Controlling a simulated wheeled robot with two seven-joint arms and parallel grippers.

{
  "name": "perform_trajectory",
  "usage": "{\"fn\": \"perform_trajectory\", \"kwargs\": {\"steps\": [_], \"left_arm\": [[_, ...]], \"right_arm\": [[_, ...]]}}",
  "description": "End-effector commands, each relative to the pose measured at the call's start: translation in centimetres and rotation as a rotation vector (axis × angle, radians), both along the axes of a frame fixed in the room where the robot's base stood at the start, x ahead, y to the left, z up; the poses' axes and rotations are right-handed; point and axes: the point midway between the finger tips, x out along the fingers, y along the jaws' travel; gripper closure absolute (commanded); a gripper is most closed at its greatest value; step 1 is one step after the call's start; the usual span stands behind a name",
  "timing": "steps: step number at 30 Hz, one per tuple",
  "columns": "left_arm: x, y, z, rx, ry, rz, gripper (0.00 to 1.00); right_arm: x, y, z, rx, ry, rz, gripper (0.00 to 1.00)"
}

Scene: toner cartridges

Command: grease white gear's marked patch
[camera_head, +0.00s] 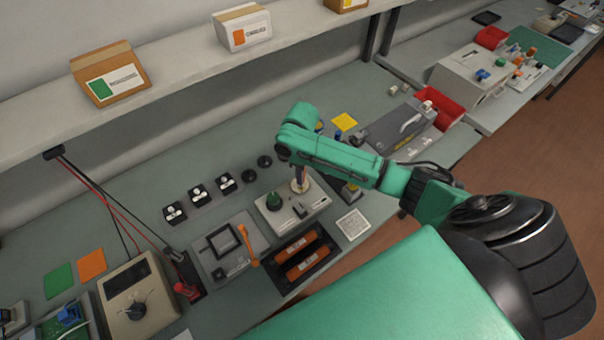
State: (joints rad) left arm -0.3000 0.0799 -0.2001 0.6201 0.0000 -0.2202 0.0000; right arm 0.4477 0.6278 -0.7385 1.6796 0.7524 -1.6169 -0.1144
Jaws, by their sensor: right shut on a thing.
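My right arm reaches in from the right, and its right gripper (297,168) points down over a light grey plate (318,203). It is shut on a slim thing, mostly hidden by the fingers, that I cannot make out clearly. A small pale round part (300,187), possibly the white gear, sits on the plate right under the fingertips. I cannot tell whether the held thing touches it. The marked patch is too small or hidden to see. A dark green knob-like part (274,201) stands on the plate to the left. My left gripper is out of view.
A black tray with two orange cartridges (300,257) lies in front of the plate. A grey fixture with an orange handle (249,245) stands left. Several small black blocks (198,193) line up behind. A printed white card (352,223) lies right. A shelf with boxes (110,73) runs above.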

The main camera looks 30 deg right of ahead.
Motion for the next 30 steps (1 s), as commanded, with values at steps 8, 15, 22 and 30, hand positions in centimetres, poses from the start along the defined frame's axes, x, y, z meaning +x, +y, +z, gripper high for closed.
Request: {"fn": "perform_trajectory", "kwargs": {"steps": [8, 15, 22, 30], "left_arm": [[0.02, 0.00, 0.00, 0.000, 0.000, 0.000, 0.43], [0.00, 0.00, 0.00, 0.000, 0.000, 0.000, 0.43], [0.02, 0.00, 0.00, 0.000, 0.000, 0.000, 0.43], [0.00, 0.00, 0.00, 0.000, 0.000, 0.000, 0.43]], "right_arm": [[-0.76, 0.11, -0.11, 0.001, 0.001, 0.001, 1.00], [-0.04, 0.01, -0.01, 0.001, 0.001, 0.000, 1.00], [-0.82, 0.12, -0.12, 0.001, 0.001, 0.001, 1.00], [-0.04, 0.03, -0.01, 0.001, 0.001, 0.000, 1.00]]}}
